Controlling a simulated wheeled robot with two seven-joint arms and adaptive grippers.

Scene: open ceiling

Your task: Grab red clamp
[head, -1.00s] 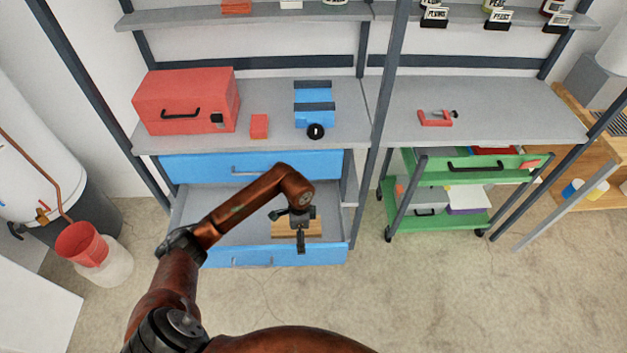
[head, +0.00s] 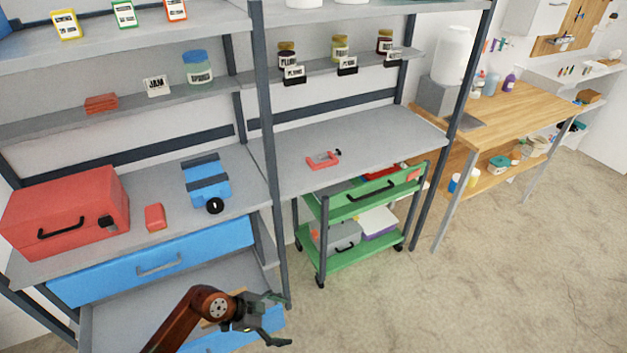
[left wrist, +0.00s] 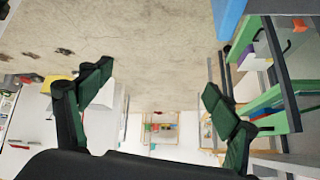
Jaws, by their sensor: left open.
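The red clamp (head: 323,160) lies on the bare grey worktop of the right-hand shelf unit, with a dark end pointing right. My left gripper (head: 284,318) is low in the head view, in front of the blue drawers, below and to the left of the clamp and well apart from it. In the left wrist view its two fingers (left wrist: 155,98) are spread with nothing between them. I do not make out the clamp in the left wrist view. My right gripper is not in view.
A dark post (head: 268,150) stands left of the clamp. A green cart (head: 365,200) is under the clamp's worktop. A red toolbox (head: 75,212), a small red box (head: 154,217) and a blue device (head: 205,183) stand on the left worktop. Floor at right is clear.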

